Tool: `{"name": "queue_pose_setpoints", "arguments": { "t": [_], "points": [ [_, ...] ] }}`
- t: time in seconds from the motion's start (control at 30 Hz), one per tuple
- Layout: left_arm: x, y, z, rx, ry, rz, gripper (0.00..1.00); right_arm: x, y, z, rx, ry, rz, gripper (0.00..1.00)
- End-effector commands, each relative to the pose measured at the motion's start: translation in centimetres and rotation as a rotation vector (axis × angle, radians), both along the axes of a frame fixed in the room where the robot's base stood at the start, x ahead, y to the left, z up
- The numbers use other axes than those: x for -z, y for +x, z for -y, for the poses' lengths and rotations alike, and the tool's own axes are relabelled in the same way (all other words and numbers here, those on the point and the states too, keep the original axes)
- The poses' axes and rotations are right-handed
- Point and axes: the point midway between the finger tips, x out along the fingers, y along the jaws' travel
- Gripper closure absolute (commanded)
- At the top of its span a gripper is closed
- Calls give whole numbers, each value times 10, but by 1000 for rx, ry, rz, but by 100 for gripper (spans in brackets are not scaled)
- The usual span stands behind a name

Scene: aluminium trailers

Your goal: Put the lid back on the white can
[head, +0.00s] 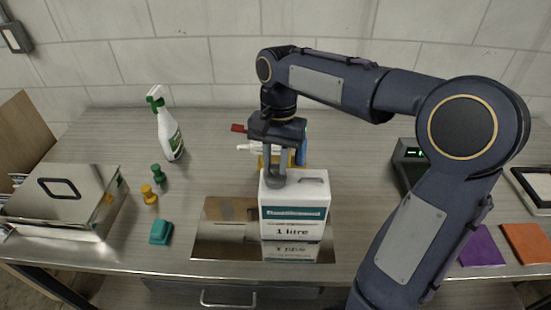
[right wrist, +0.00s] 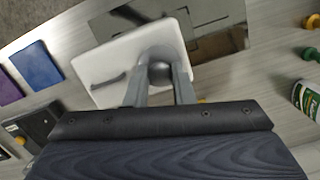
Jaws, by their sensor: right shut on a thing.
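The white can (head: 312,195) stands upright on a shiny plate, with a green band and "1 litre" on its front. Its white top (right wrist: 112,62) with a dark handle also shows in the right wrist view. My right gripper (head: 275,166) points down over the left part of the can's top. Its fingers are shut on a small round grey lid (head: 277,182), which shows dark between them in the right wrist view (right wrist: 160,73). The lid is at the can's top; I cannot tell whether it is seated or just above. My left gripper is not in view.
The shiny plate (head: 215,245) lies under the can. Behind it, partly hidden, are a white nozzle and a blue item. A spray bottle (head: 170,132), green and yellow pegs, a teal block (head: 160,232) and a metal box (head: 60,200) stand left. Purple and orange squares lie right.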

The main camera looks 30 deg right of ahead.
Motion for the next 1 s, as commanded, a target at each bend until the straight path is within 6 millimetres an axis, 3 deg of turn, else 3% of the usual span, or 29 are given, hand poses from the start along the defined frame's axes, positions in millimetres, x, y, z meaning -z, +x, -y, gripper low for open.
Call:
{"name": "queue_pose_setpoints", "arguments": {
  "t": [0.2, 0.23, 0.4, 0.6, 0.77, 1.0],
  "points": [
    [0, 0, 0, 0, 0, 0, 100, 0, 0, 0, 0, 0, 0, 100],
    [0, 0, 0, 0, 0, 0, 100, 0, 0, 0, 0, 0, 0, 76],
    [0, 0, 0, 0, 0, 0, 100, 0, 0, 0, 0, 0, 0, 53],
    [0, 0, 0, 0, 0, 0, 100, 0, 0, 0, 0, 0, 0, 53],
    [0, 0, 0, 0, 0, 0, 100, 0, 0, 0, 0, 0, 0, 32],
    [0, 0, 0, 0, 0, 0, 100, 0, 0, 0, 0, 0, 0, 31]
  ]
}}
